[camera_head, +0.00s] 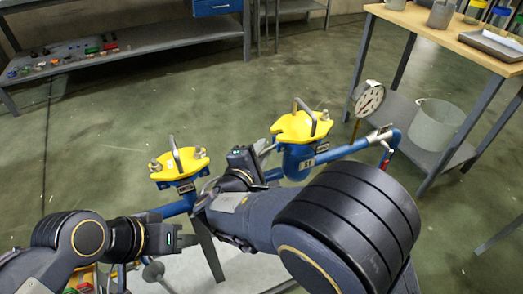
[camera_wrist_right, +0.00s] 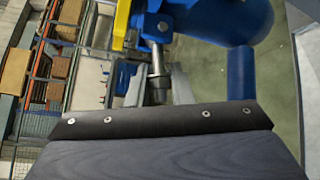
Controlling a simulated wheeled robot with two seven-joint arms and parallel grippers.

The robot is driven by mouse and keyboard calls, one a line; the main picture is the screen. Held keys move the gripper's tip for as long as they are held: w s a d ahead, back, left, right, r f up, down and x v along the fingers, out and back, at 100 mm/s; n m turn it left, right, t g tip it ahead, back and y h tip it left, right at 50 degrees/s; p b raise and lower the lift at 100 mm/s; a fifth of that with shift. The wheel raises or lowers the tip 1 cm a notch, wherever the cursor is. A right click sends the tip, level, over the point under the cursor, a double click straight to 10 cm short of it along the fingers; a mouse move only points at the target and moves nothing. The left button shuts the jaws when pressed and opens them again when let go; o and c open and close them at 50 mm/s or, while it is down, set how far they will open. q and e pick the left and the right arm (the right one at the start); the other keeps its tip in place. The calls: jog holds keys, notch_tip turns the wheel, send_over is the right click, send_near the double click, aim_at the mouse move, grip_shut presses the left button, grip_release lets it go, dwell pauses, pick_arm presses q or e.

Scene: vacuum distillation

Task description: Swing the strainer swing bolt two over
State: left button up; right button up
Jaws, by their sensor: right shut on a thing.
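Two blue strainers stand in the head view, each with a yellow lid and a bar handle. The right strainer's lid (camera_head: 302,126) is beside my right gripper (camera_head: 264,150); the left strainer's lid (camera_head: 179,164) is apart from it. In the right wrist view, a metal swing bolt (camera_wrist_right: 157,73) hangs from a blue lug beside the yellow lid edge (camera_wrist_right: 122,22). My right gripper's fingers are shut on this bolt, one on each side. The head view hides that contact. My left gripper (camera_head: 187,240) is low at the left, apart from the strainers; its finger opening is unclear.
Open floor lies behind the strainers.

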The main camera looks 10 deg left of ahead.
grip_shut()
jog(key=shift+r, duration=0.1)
jog(key=m+g, duration=0.1)
jog(key=r+m+g+y, duration=0.1)
jog(key=shift+r+g+y, duration=0.3)
jog(key=shift+g, duration=0.1)
jog(key=shift+w+d+r+m+g+y, duration=0.2)
jog(key=shift+r+m+g+y, duration=0.35)
jog(key=shift+m+g+y, duration=0.2)
jog(key=o, duration=0.5)
grip_release()
jog(key=shift+o, duration=0.2)
